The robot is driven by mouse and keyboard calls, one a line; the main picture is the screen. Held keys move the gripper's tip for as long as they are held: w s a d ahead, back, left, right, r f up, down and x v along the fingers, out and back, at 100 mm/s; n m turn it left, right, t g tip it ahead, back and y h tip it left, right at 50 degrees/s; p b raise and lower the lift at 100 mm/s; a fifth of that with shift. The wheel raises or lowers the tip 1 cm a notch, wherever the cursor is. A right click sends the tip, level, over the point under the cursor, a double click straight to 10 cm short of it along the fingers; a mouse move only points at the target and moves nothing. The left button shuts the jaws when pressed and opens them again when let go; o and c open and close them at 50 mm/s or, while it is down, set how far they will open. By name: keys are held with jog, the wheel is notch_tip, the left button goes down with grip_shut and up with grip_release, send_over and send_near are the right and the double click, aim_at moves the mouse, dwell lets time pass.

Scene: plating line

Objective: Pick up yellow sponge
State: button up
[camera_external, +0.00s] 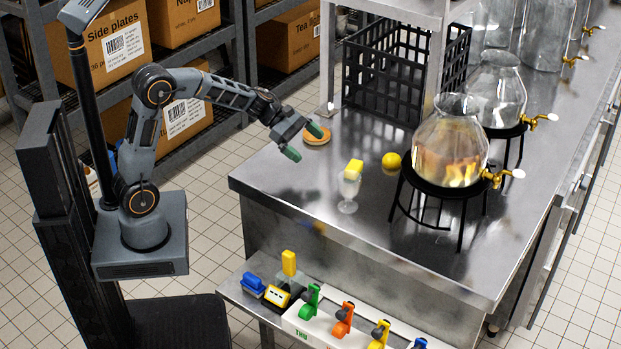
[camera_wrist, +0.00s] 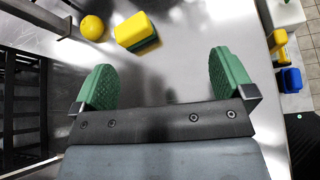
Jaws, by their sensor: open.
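The yellow sponge (camera_wrist: 134,29) has a yellow top and a green underside. In the wrist view it lies on the steel counter, ahead of my gripper and left of the middle.
A yellow ball (camera_external: 391,161) lies right of the sponge. A glass dispenser (camera_external: 450,145) stands on a black stand close by. A black crate (camera_external: 383,92) stands behind. A lower shelf (camera_external: 243,295) holds several coloured items.

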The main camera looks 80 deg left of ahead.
aim_at(350, 165)
jog(key=w+a+f+n+t, duration=0.1)
jog(key=w+n, duration=0.1)
jog(key=w+a+f+n, duration=0.1)
jog(key=a, duration=0.1)
jog(key=shift+w+a+f+n+t+b, duration=0.15)
jog(key=shift+w+n+t+b, duration=0.15)
jog(key=shift+w+n+t, duration=0.1)
jog(key=x, duration=0.6)
jog(key=shift+w+f, duration=0.1)
jog(key=shift+w, duration=0.05)
jog(key=shift+p+x, duration=0.45)
jog(key=shift+x, duration=2.7)
jog(key=shift+c, duration=0.5)
jog(key=c, duration=0.9)
